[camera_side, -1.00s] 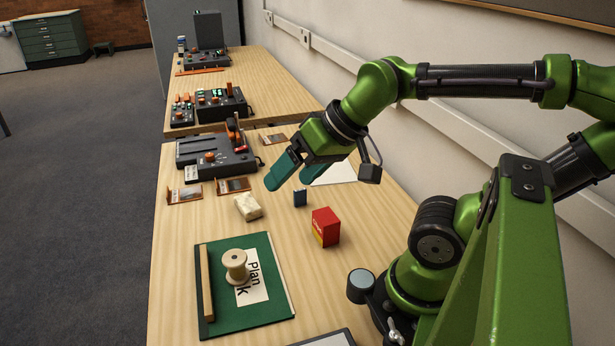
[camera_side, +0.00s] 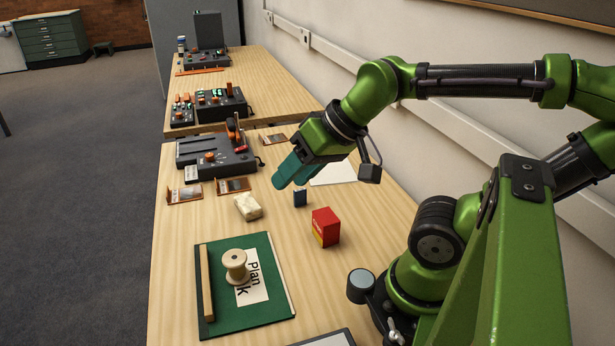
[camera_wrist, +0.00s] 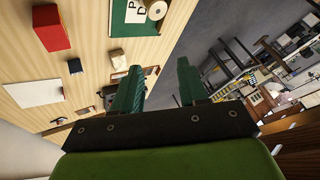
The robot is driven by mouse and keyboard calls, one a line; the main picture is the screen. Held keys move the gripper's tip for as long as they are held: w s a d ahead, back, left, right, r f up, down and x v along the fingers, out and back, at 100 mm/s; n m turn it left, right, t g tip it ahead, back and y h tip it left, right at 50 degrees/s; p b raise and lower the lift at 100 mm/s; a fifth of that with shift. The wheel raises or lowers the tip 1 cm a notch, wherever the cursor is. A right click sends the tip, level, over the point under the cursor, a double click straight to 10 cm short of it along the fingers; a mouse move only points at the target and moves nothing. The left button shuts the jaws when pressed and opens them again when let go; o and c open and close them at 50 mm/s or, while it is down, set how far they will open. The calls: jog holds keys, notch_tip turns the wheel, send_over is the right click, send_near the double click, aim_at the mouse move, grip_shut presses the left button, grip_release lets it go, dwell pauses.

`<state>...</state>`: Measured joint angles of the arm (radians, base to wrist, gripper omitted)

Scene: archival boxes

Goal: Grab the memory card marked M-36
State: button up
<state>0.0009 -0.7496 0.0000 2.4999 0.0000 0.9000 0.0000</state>
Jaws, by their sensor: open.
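A red box (camera_side: 326,227) stands close in front of the blue piece, and a cream wrapped block (camera_side: 248,207) lies to its left. A green board (camera_side: 270,312) carries a wooden spool (camera_side: 236,266). A grey device (camera_side: 207,155) and a white sheet (camera_side: 336,174) lie farther back.

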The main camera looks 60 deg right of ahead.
jog(key=m+g+h, duration=0.2)
jog(key=m+g, duration=0.5)
jog(key=m, duration=1.5)
send_over(298, 190)
notch_tip(298, 190, down, 8)
notch_tip(298, 190, down, 16)
jog(key=shift+f, duration=0.15)
grip_shut()
